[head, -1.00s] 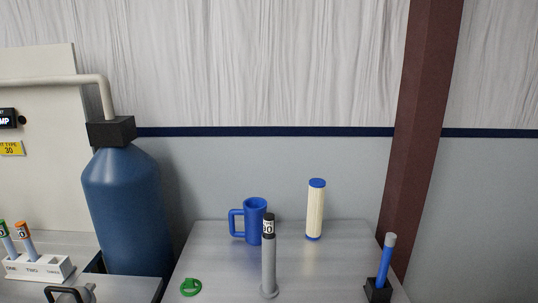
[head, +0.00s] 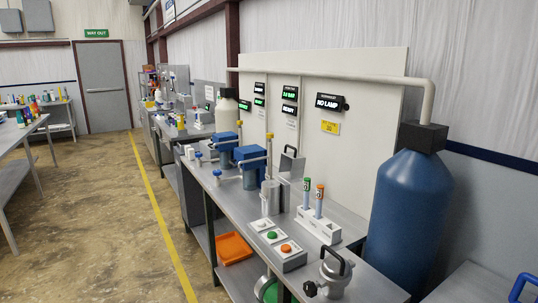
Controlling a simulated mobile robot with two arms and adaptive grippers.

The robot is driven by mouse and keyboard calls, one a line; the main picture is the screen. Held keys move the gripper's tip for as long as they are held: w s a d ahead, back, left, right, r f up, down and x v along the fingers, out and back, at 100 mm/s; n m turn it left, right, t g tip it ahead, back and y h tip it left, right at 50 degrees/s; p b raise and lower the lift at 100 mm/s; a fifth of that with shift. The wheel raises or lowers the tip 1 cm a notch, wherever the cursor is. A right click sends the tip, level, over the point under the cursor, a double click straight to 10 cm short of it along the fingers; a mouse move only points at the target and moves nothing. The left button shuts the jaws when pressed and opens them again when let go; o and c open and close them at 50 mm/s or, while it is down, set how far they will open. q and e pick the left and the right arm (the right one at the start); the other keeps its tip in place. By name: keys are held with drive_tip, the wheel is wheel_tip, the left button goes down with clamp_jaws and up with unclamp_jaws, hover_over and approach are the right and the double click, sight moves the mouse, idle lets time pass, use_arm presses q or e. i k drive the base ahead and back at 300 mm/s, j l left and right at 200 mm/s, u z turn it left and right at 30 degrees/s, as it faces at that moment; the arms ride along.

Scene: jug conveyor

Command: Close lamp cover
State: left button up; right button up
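Neither of my grippers is in view. Two metal pieces with black handles might be the lamp cover; I cannot tell which is. One is a grey boxy piece (head: 292,166) with a black handle, standing upright at the back of the long metal bench, behind a silver cylinder (head: 269,197). The other is a round metal vessel (head: 335,272) near the bench's near end, with a black handle on top and a dark knob at its left. A wall display (head: 331,102) above the bench reads "NO LAMP".
A white rack (head: 318,225) with a green-topped and an orange-topped tube stands on the bench (head: 372,289). Green and orange buttons (head: 286,250) sit in front. A big blue tank (head: 403,215) stands right. An orange tray (head: 234,248) lies below. The floor (head: 110,220) at left is clear.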

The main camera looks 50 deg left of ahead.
sight(291, 163)
drive_tip(key=u, duration=1.5)
drive_tip(key=i+j+z, duration=0.2)
drive_tip(key=z, duration=0.2)
drive_tip(key=i+j+z, duration=0.15)
drive_tip(key=z, duration=0.3)
drive_tip(key=i+j+z, duration=0.1)
drive_tip(key=j+z, duration=0.3)
